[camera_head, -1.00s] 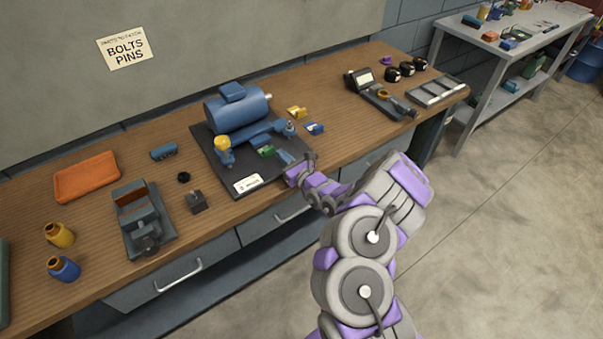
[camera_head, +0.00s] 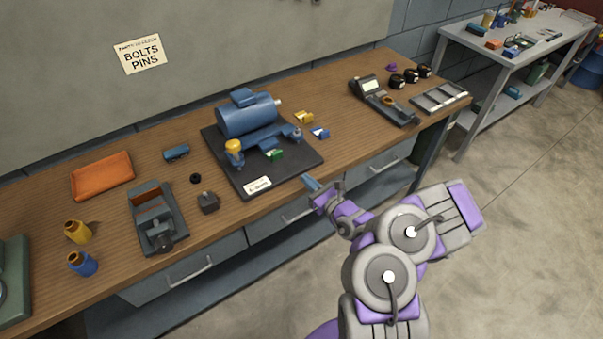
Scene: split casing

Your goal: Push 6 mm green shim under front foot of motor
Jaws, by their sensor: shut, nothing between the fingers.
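The blue motor (camera_head: 247,118) lies on a dark base plate (camera_head: 296,170) on the wooden bench. Its blue foot rail (camera_head: 268,136) runs along its front side. The green shim (camera_head: 274,154) lies on the plate right at the front of this rail. I cannot tell from this view whether any of it is under the foot. My gripper (camera_head: 311,184) is shut and empty. It is in front of the shim and to its right, apart from it, near the front edge of the plate and bench.
Yellow (camera_head: 304,117) and blue (camera_head: 320,132) shims lie right of the motor. A yellow-topped part (camera_head: 234,150) stands at the rail's left end. A label (camera_head: 257,184) is at the plate's front. A grey vise (camera_head: 157,220) is at left, a gauge (camera_head: 372,88) at right.

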